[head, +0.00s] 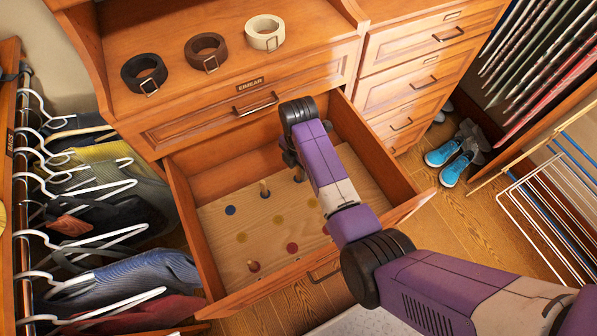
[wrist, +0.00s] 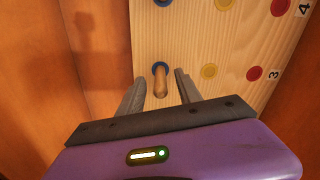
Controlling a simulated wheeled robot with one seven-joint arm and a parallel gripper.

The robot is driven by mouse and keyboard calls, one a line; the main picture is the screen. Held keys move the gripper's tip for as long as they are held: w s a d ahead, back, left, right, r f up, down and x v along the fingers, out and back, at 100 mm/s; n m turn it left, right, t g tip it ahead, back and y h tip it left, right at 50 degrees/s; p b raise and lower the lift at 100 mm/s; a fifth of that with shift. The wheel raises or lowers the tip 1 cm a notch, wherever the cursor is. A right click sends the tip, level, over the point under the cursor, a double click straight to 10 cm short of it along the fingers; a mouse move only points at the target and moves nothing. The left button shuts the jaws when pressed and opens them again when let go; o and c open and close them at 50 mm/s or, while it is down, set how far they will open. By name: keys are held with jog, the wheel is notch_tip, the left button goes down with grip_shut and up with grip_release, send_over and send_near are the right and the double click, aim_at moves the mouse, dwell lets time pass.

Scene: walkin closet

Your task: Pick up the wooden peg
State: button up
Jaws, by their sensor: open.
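A wooden peg (wrist: 160,84) stands on a blue spot of the pale board (wrist: 205,40) in the wrist view. My gripper (wrist: 160,76) is open, with one finger on each side of the peg and visible gaps between. In the head view the board (head: 220,240) lies in the open drawer. One peg (head: 264,188) stands near its middle and another (head: 252,266) at the near left, on a red spot. My gripper (head: 290,157) is at the drawer's back, its fingers mostly hidden. I cannot tell which peg in the head view is between them.
The drawer's walls (head: 187,226) enclose the board. Yellow, red and blue spots mark it, with numbers along one edge in the wrist view. Several rolled belts (head: 206,50) sit on the shelf above. Hanging clothes (head: 110,200) are at left; blue shoes (head: 450,160) stand at right.

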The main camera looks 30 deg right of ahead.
jog(key=shift+f, duration=0.7)
grip_shut()
jog(key=shift+r, duration=0.1)
